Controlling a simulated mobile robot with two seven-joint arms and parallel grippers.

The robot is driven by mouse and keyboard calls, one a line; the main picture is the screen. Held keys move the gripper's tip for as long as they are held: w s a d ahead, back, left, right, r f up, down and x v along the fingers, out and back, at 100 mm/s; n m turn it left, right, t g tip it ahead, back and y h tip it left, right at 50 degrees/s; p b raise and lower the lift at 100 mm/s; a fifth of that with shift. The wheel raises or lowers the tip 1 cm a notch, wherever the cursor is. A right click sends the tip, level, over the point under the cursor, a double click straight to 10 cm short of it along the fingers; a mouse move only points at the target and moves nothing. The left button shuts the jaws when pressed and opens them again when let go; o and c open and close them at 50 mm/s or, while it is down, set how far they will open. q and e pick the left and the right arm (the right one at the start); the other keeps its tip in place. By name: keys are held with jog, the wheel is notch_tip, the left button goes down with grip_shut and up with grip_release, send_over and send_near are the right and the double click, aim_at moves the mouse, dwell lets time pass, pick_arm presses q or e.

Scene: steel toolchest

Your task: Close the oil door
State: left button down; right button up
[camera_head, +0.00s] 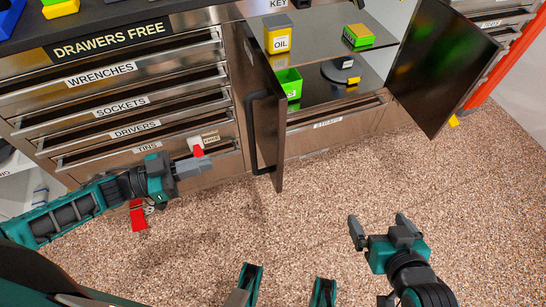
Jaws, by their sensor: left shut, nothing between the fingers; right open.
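The cabinet holding a grey and yellow can marked OIL (278,38) has two doors, both standing open. Its left door (268,135) swings out toward me and shows nearly edge-on, with a dark bar handle (256,135). Its right door (445,60) is a dark glossy panel opened wide to the right. I cannot read which door is called the oil door. My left gripper (203,168) is shut and empty in front of the lower drawers, left of the left door and apart from it. My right gripper (379,228) is open and empty over the floor, below the cabinet.
Drawers labelled WRENCHES (100,73), SOCKETS, DRIVERS and TINS are at left. A green bin (289,84), a green and yellow box (358,37) and a dark round item (341,71) are inside the cabinet. A red tag (138,215) lies low at left. The speckled floor (300,205) is mostly clear.

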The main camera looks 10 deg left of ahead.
pick_arm(q)
jog(key=b, duration=0.1)
send_near(274, 144)
jog(key=x, duration=0.7)
jog(key=shift+w+a+f, duration=0.1)
jog(key=shift+f, duration=0.1)
